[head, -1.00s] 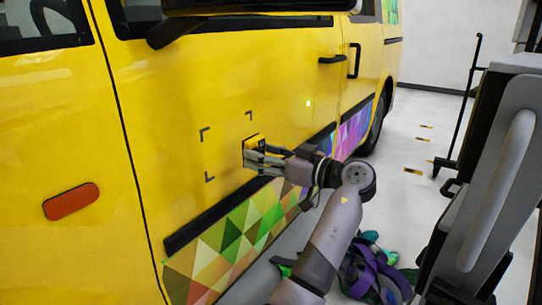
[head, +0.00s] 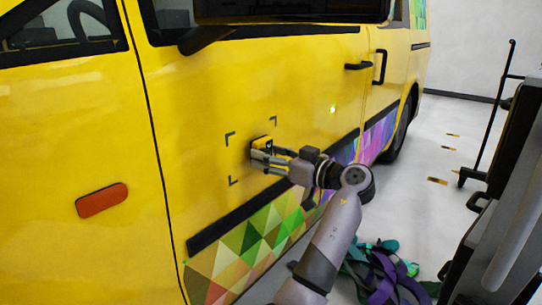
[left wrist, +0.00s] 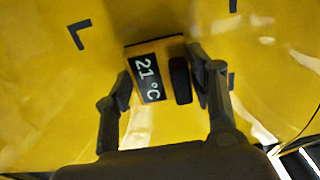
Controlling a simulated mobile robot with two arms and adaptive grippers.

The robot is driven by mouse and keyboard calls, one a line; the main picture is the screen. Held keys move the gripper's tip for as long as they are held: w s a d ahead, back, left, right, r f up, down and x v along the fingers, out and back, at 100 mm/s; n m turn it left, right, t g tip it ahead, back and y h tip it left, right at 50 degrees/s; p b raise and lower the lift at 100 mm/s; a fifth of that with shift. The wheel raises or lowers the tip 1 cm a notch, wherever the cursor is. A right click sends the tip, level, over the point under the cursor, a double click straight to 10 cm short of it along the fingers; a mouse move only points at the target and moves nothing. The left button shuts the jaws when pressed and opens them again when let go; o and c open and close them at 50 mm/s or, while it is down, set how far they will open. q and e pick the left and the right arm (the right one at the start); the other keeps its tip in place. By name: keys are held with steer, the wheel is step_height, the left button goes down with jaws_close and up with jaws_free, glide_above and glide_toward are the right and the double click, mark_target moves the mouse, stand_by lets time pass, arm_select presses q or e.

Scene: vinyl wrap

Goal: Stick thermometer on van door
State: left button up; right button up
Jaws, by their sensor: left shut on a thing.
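The thermometer (left wrist: 149,77) is a small yellow and black device reading 21 °C. In the head view the thermometer (head: 262,143) is at the yellow van door (head: 290,85), inside the area framed by dark corner marks (head: 230,139). My left gripper (head: 262,157) is shut on it; in the left wrist view the fingers of this gripper (left wrist: 162,88) are on either side of it. The thermometer looks close to or against the door; I cannot tell whether it touches. My right gripper is not in view.
A black trim strip (head: 240,222) and a colourful triangle-pattern wrap (head: 247,243) run low along the door. Purple and green scraps (head: 380,268) lie on the floor. A black stand (head: 487,120) is at right, with open floor before it.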

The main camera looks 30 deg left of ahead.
arm_select(q)
steer(key=shift+a, duration=0.35)
stand_by(0.3)
steer(key=shift+a, duration=0.45)
stand_by(0.3)
stand_by(0.8)
steer(key=shift+a+b, duration=0.1)
steer(key=shift+b, duration=0.25)
stand_by(0.7)
steer(key=o, duration=0.8)
steer(key=shift+o, duration=1.2)
steer(key=shift+a, duration=0.1)
steer(key=shift+o, duration=1.3)
